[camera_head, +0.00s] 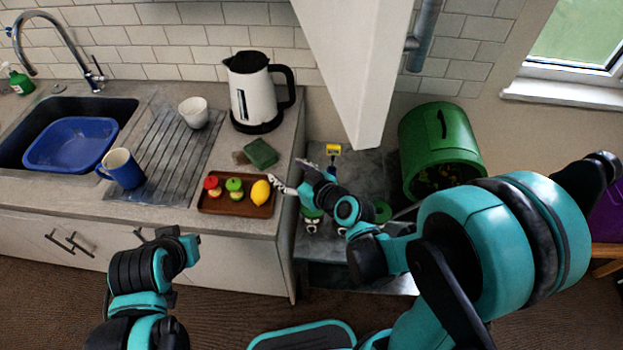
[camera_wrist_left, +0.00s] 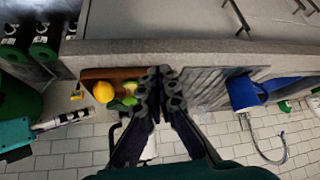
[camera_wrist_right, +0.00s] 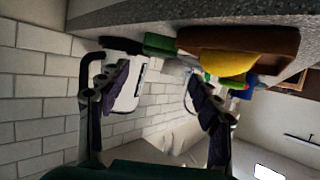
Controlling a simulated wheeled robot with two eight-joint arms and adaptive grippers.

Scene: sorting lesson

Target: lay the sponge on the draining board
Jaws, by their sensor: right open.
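The green sponge (camera_head: 260,153) lies on the worktop between the kettle and the brown tray. It also shows in the right wrist view (camera_wrist_right: 160,44), beyond and between the fingertips. The ridged draining board (camera_head: 166,150) is to its left, beside the sink. My right gripper (camera_head: 284,187) is open and empty at the worktop's right edge, just right of the tray and apart from the sponge. It shows open in the right wrist view (camera_wrist_right: 150,82). My left gripper (camera_wrist_left: 160,74) has its fingertips together with nothing visible between them, in front of the worktop.
The brown tray (camera_head: 215,207) holds a lemon (camera_head: 261,192) and small red and green items. A blue mug (camera_head: 123,168) and a white cup (camera_head: 193,112) stand on the draining board. A white kettle (camera_head: 254,94) stands behind the sponge. A blue basin (camera_head: 70,145) sits in the sink.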

